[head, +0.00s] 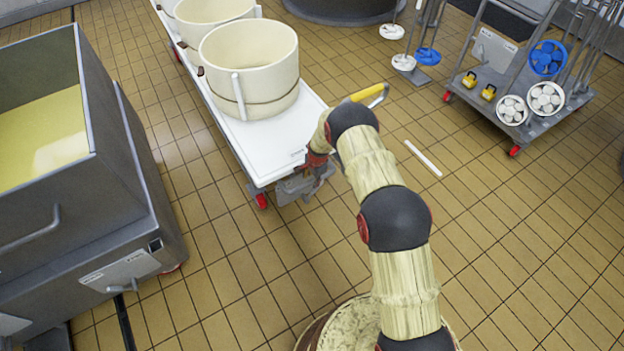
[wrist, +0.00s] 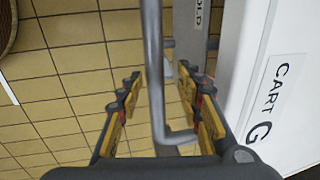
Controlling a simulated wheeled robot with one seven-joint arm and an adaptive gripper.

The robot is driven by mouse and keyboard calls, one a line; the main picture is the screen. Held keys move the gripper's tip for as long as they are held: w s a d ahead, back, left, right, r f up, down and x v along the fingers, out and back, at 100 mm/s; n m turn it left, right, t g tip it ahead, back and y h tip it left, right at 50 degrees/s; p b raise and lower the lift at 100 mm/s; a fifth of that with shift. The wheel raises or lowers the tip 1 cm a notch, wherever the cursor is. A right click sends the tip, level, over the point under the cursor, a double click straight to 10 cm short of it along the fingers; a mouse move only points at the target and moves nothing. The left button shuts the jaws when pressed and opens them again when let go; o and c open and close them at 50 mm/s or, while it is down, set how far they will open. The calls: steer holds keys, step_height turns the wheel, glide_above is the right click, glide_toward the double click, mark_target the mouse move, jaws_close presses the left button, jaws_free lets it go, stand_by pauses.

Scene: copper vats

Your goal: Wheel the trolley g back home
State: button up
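The trolley g (head: 290,125) is a long white cart on red-wheeled castors at the upper middle of the head view. My gripper (wrist: 160,108) is open, with one finger on each side of the bar and visible gaps to both. In the head view my arm reaches to the trolley's near end and mostly hides the gripper.
Cream tubs (head: 250,60) stand on the trolley. A large grey vat (head: 120,190) of yellow content stands to the left. A grey rack cart (head: 560,115) with brushes stands at the upper right. A white strip (head: 423,158) lies on the tiles. The floor at right is mostly clear.

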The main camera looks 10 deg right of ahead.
step_height(320, 180, up, 12)
steer(key=s, duration=0.2)
steer(key=shift+s+d, duration=0.15)
steer(key=shift+d, duration=0.25)
steer(key=shift+f, duration=0.15)
stand_by(0.4)
